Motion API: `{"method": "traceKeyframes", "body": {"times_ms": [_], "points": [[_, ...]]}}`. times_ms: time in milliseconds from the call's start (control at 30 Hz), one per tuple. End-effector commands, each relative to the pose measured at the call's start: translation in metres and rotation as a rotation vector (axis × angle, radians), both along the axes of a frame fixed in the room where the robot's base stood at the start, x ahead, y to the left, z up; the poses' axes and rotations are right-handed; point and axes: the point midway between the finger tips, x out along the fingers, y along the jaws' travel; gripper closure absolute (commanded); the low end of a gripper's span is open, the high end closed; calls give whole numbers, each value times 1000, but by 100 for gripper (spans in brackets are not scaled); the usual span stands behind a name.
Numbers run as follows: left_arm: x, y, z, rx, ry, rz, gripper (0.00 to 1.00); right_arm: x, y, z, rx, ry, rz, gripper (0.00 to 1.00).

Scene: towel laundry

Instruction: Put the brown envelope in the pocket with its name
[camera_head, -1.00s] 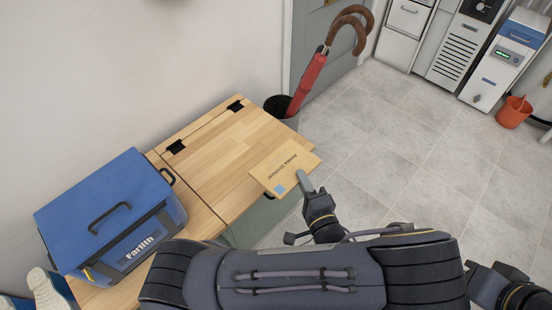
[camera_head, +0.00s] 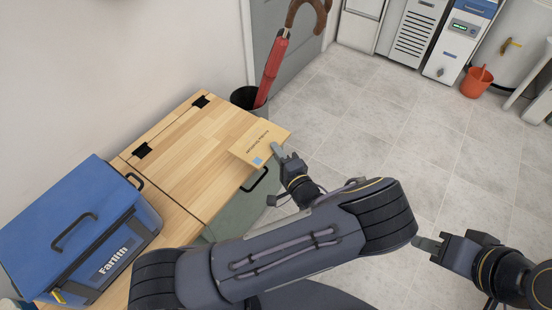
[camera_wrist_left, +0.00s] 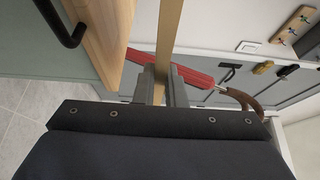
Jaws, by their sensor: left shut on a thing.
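The brown envelope (camera_head: 262,140) is a flat tan rectangle with a line of dark printed text and a small blue square at one corner. The text is too small to read surely. My left gripper (camera_head: 277,152) is shut on its near edge and holds it by the front corner of the wooden cabinet top. In the left wrist view the envelope (camera_wrist_left: 170,30) shows edge-on between the fingers of my left gripper (camera_wrist_left: 160,85). My right gripper (camera_head: 428,244) hangs over the floor at the right; its jaw opening is unclear. No name pocket is in clear view.
The wooden cabinet top (camera_head: 195,160) is mostly bare. A blue box (camera_head: 75,225) labelled "Farlith" stands at its left end. A bin (camera_head: 245,98) with a red umbrella (camera_head: 272,65) stands behind. An orange bucket (camera_head: 476,83) sits on open tiled floor.

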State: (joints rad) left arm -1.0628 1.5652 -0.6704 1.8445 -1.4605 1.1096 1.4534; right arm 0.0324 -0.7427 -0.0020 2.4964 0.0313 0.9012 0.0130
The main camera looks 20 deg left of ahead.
Motion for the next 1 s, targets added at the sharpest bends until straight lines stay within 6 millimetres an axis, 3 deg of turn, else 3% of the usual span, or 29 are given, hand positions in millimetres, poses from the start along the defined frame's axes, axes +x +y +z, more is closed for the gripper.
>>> {"method": "traceKeyframes", "body": {"times_ms": [33,200,367,567,967,1000], "points": [[7,3,-12,1,-1,1,100,0,0,-7,0,0,0,68],[20,6,-26,1,-1,0,100,0,0,-11,0,0,0,68],[26,8,-34,1,-1,1,100,0,0,-15,0,0,0,68],[30,8,-63,1,1,0,100,0,0,-31,0,0,0,68],[30,8,-68,0,-1,0,100,0,0,-34,0,0,0,68],[30,8,-68,-1,-1,0,88,0,0,-34,0,0,0,68]]}}
